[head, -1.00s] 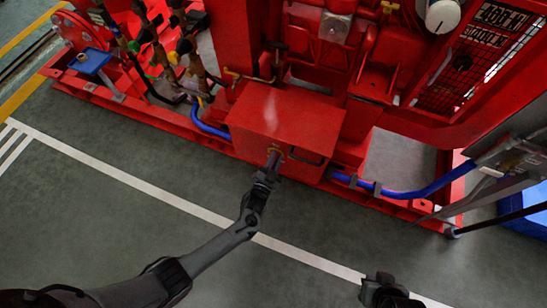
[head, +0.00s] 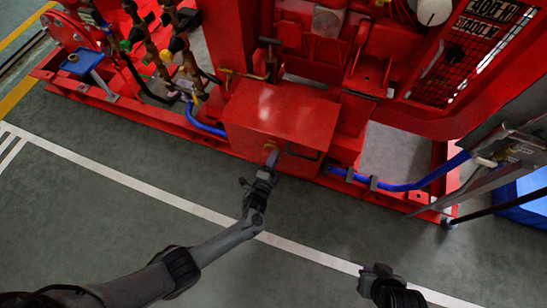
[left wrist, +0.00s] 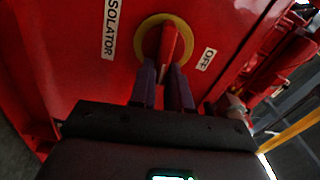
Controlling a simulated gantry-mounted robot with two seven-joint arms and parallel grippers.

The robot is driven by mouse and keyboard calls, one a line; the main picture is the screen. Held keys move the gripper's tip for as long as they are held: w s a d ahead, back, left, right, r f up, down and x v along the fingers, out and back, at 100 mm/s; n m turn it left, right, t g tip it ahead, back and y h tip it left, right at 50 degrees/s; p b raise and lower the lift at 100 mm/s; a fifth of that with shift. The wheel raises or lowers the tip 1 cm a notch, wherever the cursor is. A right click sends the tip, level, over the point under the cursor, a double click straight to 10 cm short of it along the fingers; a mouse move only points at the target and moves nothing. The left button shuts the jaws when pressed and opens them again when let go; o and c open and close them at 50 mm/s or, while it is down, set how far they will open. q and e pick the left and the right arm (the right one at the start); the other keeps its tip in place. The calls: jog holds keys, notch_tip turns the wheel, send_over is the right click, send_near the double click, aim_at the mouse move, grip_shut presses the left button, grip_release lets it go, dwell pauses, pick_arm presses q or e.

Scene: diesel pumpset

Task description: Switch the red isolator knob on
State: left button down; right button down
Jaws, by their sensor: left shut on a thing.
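The red isolator knob (left wrist: 170,44) sits in a yellow ring on the front face of a red box, with "ISOLATOR" and "OFF" labels beside it in the left wrist view. The red box (head: 280,112) stands on the pumpset's base in the head view. My left gripper (left wrist: 164,80) is shut on the knob, one finger on each side of it. In the head view my left gripper (head: 271,160) reaches up to the box front and hides the knob. My right gripper (head: 378,272) is at the bottom, away from the box, and its fingers cannot be made out.
Blue hoses (head: 400,186) run along the red base frame on both sides of the box. A grey panel (head: 520,150) and a blue container (head: 522,203) stand at the right. The grey floor (head: 130,235) with white lines is clear in front.

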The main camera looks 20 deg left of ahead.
pick_arm(q)
jog(key=shift+f+m, duration=0.2)
jog(key=shift+m, duration=0.6)
jog(key=c, duration=1.2)
grip_release()
jog(key=shift+o, duration=0.2)
jog(key=s+p, duration=0.4)
jog(key=s, duration=0.7)
jog(key=shift+a+p, duration=0.15)
jog(key=shift+p, duration=0.15)
